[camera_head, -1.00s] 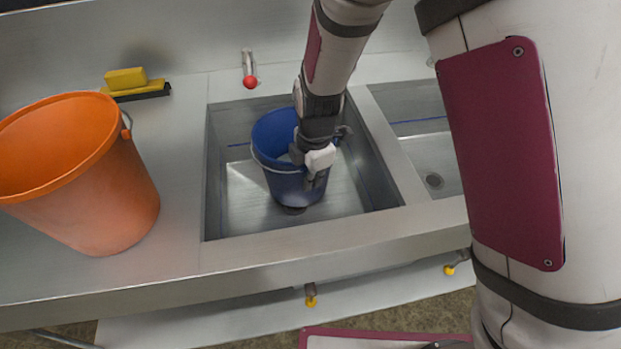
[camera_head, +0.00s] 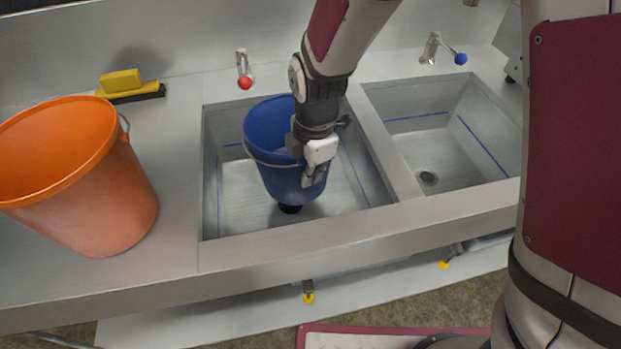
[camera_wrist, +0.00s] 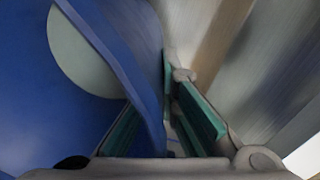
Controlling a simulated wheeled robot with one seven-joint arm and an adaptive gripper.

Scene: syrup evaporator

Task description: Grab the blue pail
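The blue pail (camera_head: 268,143) is upright, slightly tilted, in the left sink basin, with a pale handle around its side. Its bottom appears a little above the basin floor, over a dark round spot. My gripper (camera_head: 312,172) is at the pail's right side, gripping its wall near the rim. In the wrist view, the blue pail wall (camera_wrist: 100,60) runs between the two green finger pads, and my gripper (camera_wrist: 168,110) is closed on it. A pale round patch shows on the pail's wall there. The far side of the pail's rim is partly hidden by my arm.
An orange bucket (camera_head: 85,185) stands on the steel counter left of the basin. A yellow sponge and brush (camera_head: 130,85) lie behind it. A red-tipped tap (camera_head: 244,72) and a blue-tipped tap (camera_head: 440,50) are at the back. The right basin (camera_head: 440,150) is empty.

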